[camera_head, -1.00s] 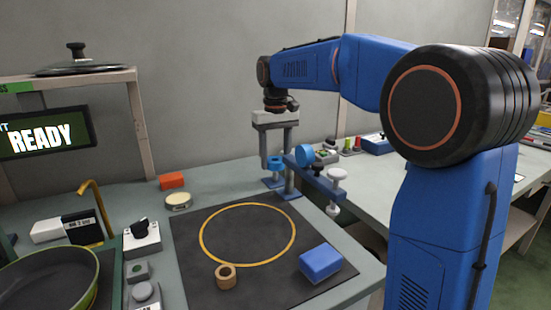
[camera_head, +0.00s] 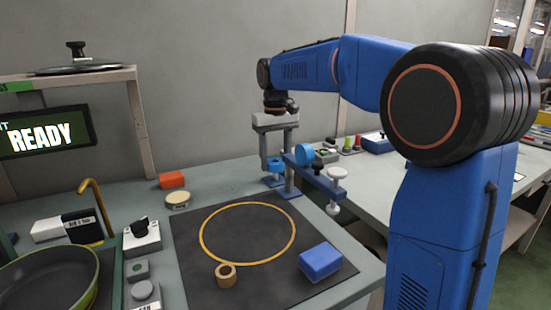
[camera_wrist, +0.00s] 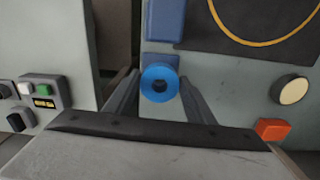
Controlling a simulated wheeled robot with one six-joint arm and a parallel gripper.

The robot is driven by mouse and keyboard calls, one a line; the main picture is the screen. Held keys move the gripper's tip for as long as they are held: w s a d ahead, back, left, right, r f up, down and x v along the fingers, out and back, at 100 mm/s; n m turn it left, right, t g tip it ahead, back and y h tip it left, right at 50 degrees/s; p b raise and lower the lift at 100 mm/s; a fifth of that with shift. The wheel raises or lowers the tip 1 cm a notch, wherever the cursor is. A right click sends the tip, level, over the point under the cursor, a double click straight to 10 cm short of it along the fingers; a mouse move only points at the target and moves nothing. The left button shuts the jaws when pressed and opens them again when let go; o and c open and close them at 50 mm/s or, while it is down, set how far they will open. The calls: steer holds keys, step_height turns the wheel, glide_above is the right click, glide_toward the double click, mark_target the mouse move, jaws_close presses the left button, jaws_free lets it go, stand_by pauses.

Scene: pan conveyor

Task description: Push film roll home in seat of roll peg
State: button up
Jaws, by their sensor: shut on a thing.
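Below the roll in the head view is a small blue base (camera_head: 274,182) on the bench. The peg itself cannot be made out, and how far the roll sits on it is hidden.
A blue bar (camera_head: 325,187) with white knobs and a blue disc (camera_head: 304,153) stands close right of my gripper. An orange block (camera_head: 172,180) and a cream round tin (camera_head: 178,200) lie to the left. A black mat (camera_head: 195,255) holds a blue block (camera_head: 321,262) and a brown ring (camera_head: 226,276).

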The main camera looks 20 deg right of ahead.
mark_target(275, 169)
steer(key=shift+f, duration=1.9)
steer(key=o, duration=1)
steer(key=shift+r, duration=0.1)
step_height(275, 169, up, 17)
steer(key=shift+s, duration=0.1)
